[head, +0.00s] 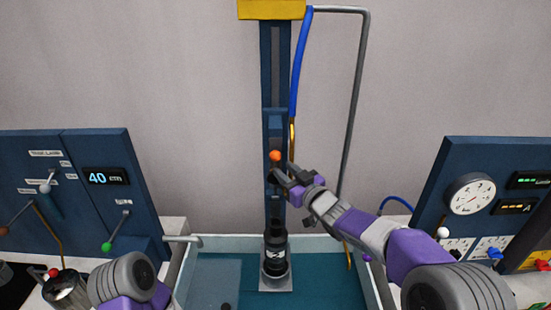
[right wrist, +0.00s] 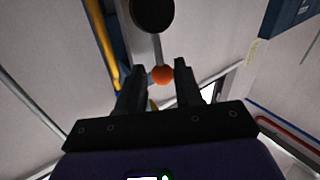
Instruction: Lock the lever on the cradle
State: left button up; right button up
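The cradle (head: 276,124) is a dark blue block on the tall blue column, above the basin. An orange ball knob, which looks like the lever's end (head: 275,156), shows at its lower front. My right gripper (head: 279,178) is at the column, just below and beside the knob. In the right wrist view my right gripper (right wrist: 158,82) has its two dark fingers apart, with the orange knob (right wrist: 162,75) near the gap between their tips. I cannot tell whether they touch it. The lever's arm is mostly hidden. My left gripper is out of view; only part of my left arm shows.
A black tube piece (head: 276,251) stands at the column's foot in the teal basin (head: 338,287). A blue hose (head: 300,65) and a grey pipe (head: 356,110) run right of the column. Control panels stand at left (head: 85,205) and right (head: 432,185).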

aim_at(276, 163)
jog(key=p+x, duration=0.1)
jog(key=x, duration=0.4)
jog(key=shift+w+a+f, duration=0.1)
jog(key=shift+w+a, duration=0.1)
jog(key=shift+w, duration=0.15)
grip_shut()
